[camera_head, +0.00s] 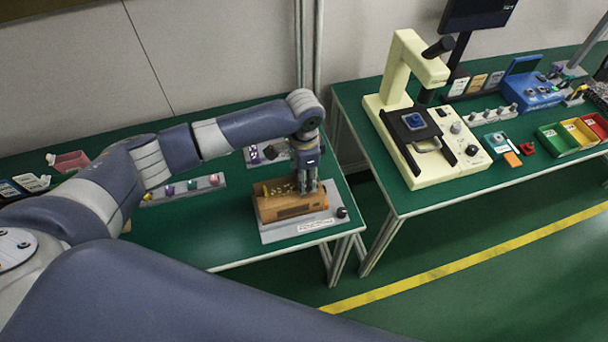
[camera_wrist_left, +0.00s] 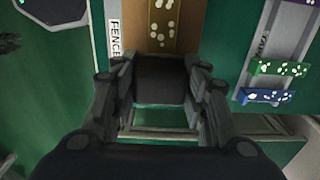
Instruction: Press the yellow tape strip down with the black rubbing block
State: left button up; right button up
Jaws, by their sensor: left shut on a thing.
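A brown carton (camera_head: 290,212) lies on a grey plate at the front right of the near table. A yellow tape strip (camera_head: 279,189) runs along its top and bears pale bubble-like spots; it also shows in the left wrist view (camera_wrist_left: 164,22). My left gripper (camera_head: 307,188) points down over the right part of the carton. In the left wrist view it is shut on the black rubbing block (camera_wrist_left: 160,80), at the near end of the visible strip. I cannot tell whether the block touches the tape. My right gripper is not in view.
The grey plate (camera_head: 272,234) has a black knob (camera_head: 341,212) at its right corner. A rack with coloured pieces (camera_head: 182,190) stands left of the carton. A cream machine (camera_head: 432,150) stands on the separate right table, across a gap.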

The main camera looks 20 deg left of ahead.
pick_arm(q)
jog(key=shift+s+f+p, duration=0.15)
jog(key=shift+f+p, duration=0.05)
jog(key=shift+p, duration=0.2)
dwell(1.5)
jog(key=shift+r, duration=0.1)
jog(key=shift+r+p, duration=0.85)
jog(key=shift+p, duration=0.25)
notch_tip(320, 180, up, 6)
jog(key=p, duration=0.6)
jog(key=shift+f, duration=0.25)
jog(key=shift+f, duration=0.1)
